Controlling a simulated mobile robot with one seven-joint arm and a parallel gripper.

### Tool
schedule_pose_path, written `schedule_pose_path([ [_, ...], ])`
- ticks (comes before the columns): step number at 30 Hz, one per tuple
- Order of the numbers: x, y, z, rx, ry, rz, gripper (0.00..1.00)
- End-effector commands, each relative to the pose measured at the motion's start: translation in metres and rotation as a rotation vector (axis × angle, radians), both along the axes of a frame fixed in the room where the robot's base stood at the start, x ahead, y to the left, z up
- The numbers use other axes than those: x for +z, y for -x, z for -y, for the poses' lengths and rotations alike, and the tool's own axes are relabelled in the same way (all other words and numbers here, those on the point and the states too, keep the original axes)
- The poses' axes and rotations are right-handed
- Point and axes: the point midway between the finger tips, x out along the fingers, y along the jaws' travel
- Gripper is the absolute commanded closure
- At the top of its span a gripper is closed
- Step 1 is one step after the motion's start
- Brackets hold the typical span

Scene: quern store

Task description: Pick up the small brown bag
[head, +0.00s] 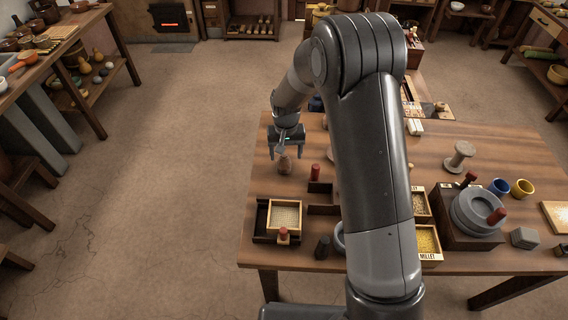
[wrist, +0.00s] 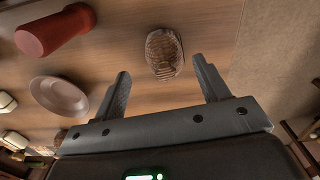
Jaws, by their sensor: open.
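The small brown bag (head: 285,165) stands on the wooden table near its left edge, just below my gripper (head: 286,151) in the head view. In the wrist view the bag (wrist: 164,53) has a woven-looking, ridged surface and lies between the lines of the two fingers, at their tips. My gripper (wrist: 162,72) is open and empty, with its fingers on either side of the bag's line. I cannot tell how much height separates the fingertips from the bag.
A red cylinder (head: 315,172) stands right of the bag; it also shows in the wrist view (wrist: 55,32), beside a pale dish (wrist: 60,96). A quern (head: 478,212) stands at right. Open floor lies left of the table.

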Motion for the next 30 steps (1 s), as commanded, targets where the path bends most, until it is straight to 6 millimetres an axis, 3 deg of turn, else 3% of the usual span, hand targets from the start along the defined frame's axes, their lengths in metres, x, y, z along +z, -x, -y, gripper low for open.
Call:
schedule_pose_path([
  [12,-0.048,0.0,-0.006,0.0,0.001,-0.003,0.32],
  [20,-0.052,-0.001,-0.006,0.0,0.0,0.0,0.32],
  [30,-0.052,-0.001,-0.006,0.0,0.0,0.0,0.6],
])
